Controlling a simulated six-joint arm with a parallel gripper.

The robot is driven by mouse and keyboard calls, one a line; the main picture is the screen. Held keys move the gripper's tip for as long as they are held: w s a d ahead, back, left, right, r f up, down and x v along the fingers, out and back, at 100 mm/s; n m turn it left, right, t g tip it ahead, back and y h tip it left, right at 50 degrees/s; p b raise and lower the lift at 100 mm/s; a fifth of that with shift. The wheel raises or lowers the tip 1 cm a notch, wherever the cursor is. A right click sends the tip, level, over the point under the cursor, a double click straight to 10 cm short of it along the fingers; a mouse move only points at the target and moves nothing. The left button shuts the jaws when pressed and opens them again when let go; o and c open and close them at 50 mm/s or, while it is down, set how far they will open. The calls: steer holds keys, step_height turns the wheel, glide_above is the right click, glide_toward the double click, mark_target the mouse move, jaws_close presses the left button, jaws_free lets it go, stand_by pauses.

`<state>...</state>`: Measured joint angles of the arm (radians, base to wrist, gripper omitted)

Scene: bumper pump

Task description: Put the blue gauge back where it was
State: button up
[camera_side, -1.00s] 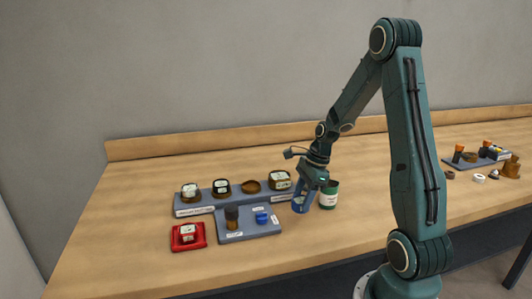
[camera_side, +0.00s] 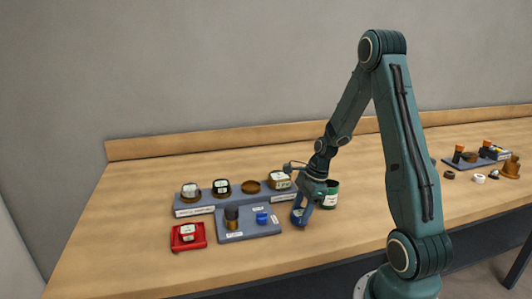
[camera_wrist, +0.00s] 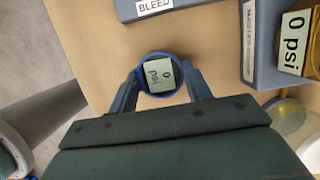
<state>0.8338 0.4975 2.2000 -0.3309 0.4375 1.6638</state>
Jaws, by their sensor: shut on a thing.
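The blue gauge (camera_wrist: 158,73) has a round blue rim and a pale face reading 0 psi. My gripper (camera_wrist: 160,80) is shut on it, one finger on each side. In the side view the blue gauge (camera_side: 298,218) is low over the table, or on it, just right of the small grey-blue tray; I cannot tell if it touches the wood. The long grey-blue rack (camera_side: 208,208) stands behind to the left. It holds several dark- and brass-rimmed gauges and a brown, empty-looking round seat (camera_side: 250,187).
The small tray (camera_side: 250,236) bears a dark cylinder (camera_side: 231,218) and a blue knob (camera_side: 262,218). A red holder (camera_side: 188,236) with a gauge sits left. Front table is clear.

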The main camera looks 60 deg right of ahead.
steer(key=shift+f, duration=0.15)
steer(key=o, duration=1.1)
steer(key=shift+o, duration=0.2)
steer(key=v, duration=1.2)
